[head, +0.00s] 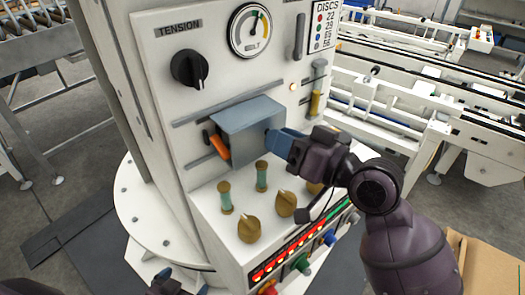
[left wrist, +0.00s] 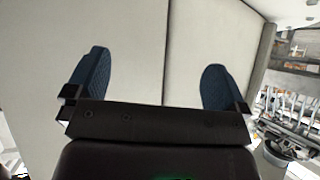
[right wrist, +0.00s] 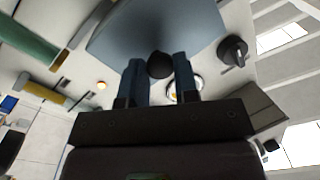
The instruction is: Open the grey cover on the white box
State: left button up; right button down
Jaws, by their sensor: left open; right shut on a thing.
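The grey cover (head: 248,113) sits on the front of the white box (head: 165,135), between two grey rails. It stands out from the panel. My right gripper (head: 275,138) is at the cover's right side, shut on its dark round knob. In the right wrist view the knob (right wrist: 160,65) sits between the two blue fingers, with the grey cover (right wrist: 150,25) behind. An orange part (head: 219,147) shows at the cover's left edge; what lies behind the cover is hidden. My left gripper (head: 182,283) is low at the bottom edge, open and empty; its fingers are spread before pale panels in the left wrist view (left wrist: 160,85).
A black tension knob (head: 189,68) and a belt gauge (head: 249,30) are above the cover. Green-and-brass posts (head: 262,176) and brass knobs (head: 249,229) stand on the ledge below. Coloured buttons (head: 302,263) line the lower front. A cardboard box (head: 490,265) is at lower right.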

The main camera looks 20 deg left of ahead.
jog(key=w+d, duration=0.2)
jog(key=w, duration=0.1)
jog(key=w+b, duration=0.1)
jog(key=shift+w+d+f, duration=0.1)
jog(key=shift+w+d, duration=0.05)
jog(key=shift+d, duration=0.25)
jog(key=c, duration=0.9)
grip_release()
jog(key=shift+o, duration=0.2)
jog(key=v, duration=1.1)
jog(key=shift+b, duration=0.35)
jog(key=shift+a, duration=0.1)
